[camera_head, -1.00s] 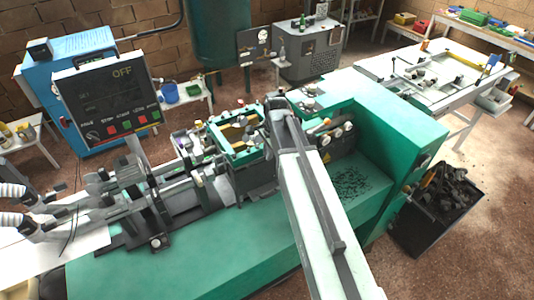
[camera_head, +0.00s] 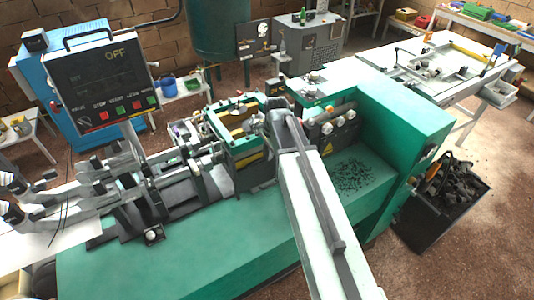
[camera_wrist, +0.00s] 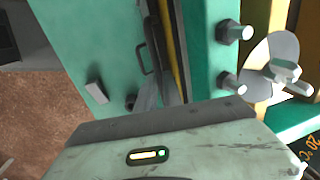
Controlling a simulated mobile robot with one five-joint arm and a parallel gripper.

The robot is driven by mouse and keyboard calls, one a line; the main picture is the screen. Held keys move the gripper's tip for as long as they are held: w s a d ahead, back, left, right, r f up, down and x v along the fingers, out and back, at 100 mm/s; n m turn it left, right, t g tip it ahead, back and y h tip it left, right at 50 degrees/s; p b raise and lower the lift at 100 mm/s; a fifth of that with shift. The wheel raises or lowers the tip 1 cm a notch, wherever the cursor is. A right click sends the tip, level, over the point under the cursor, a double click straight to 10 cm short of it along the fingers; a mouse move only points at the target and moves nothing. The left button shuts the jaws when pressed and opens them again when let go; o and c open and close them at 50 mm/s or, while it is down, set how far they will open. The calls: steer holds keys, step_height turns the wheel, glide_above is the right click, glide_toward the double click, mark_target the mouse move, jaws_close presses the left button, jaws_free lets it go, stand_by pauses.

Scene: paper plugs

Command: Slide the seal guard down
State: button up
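The green machine (camera_head: 190,240) fills the middle of the head view. A green frame with yellow inner parts (camera_head: 212,116), which looks like the seal guard, stands upright on it left of my arm's end. In the wrist view a green panel (camera_wrist: 80,45) with a dark loop handle (camera_wrist: 143,58) and a yellow strip beside it shows close ahead; I cannot tell for sure that it is the guard. My gripper (camera_head: 272,112) is beside the frame's right side in the head view.
Bolts (camera_wrist: 232,32) and a pale metal wing-shaped part (camera_wrist: 275,65) stick out at right in the wrist view. A control panel reading OFF (camera_head: 103,80) stands at left. A black bin of dark scraps (camera_head: 410,235) is at right. Open floor shows at lower right.

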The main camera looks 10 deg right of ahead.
steer(key=o, duration=0.4)
steer(key=shift+s+r, duration=0.1)
steer(key=shift+s, duration=0.05)
steer(key=shift+o, duration=0.2)
step_height(320, 180, up, 8)
steer(key=s+p, duration=0.1)
steer(key=p, duration=0.6)
steer(key=shift+d+f+p, duration=0.2)
steer(key=shift+d+p, duration=0.05)
steer(key=shift+p, duration=0.05)
steer(key=shift+s+f, duration=0.1)
steer(key=shift+f, duration=0.05)
